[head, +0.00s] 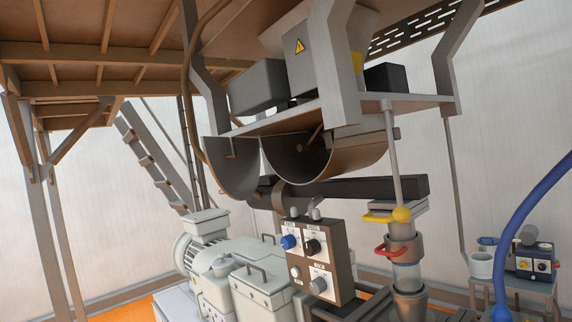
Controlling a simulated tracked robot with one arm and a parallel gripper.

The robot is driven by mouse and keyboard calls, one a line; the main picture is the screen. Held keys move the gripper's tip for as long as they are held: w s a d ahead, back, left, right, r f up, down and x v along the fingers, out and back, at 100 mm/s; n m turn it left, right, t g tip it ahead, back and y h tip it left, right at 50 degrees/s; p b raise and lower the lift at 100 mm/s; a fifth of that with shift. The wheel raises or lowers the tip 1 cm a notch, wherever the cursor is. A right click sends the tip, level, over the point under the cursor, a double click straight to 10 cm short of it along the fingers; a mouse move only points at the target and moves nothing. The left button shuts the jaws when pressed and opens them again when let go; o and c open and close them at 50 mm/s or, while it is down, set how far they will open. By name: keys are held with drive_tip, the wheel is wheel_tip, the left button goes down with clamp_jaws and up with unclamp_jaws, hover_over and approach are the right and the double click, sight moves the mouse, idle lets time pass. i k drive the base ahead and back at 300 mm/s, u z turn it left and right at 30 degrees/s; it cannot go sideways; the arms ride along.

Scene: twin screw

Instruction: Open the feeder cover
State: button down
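The feeder unit hangs under a raised metal plate (345,112) in the upper middle. Below the plate are two curved, trough-like metal shells: a left one (230,168) and a larger right one (350,158). The right shell shows a dark open end with a small rod inside. The left shell hangs lower, apart from the right one at its near edge. I cannot tell for certain which shell is the feeder cover. My gripper is not in view, and nothing is seen touching the shells.
A control box with knobs (318,262) stands below the shells, beside a grey motor (205,245). A dark horizontal bar (365,190) runs under them. A vertical pipe with yellow (385,216) and red (392,251) handles stands right. A blue hose (525,210) curves at far right.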

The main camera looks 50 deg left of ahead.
sight(238, 178)
drive_tip(key=u, duration=0.15)
drive_tip(key=i, duration=0.85)
drive_tip(key=u, duration=0.45)
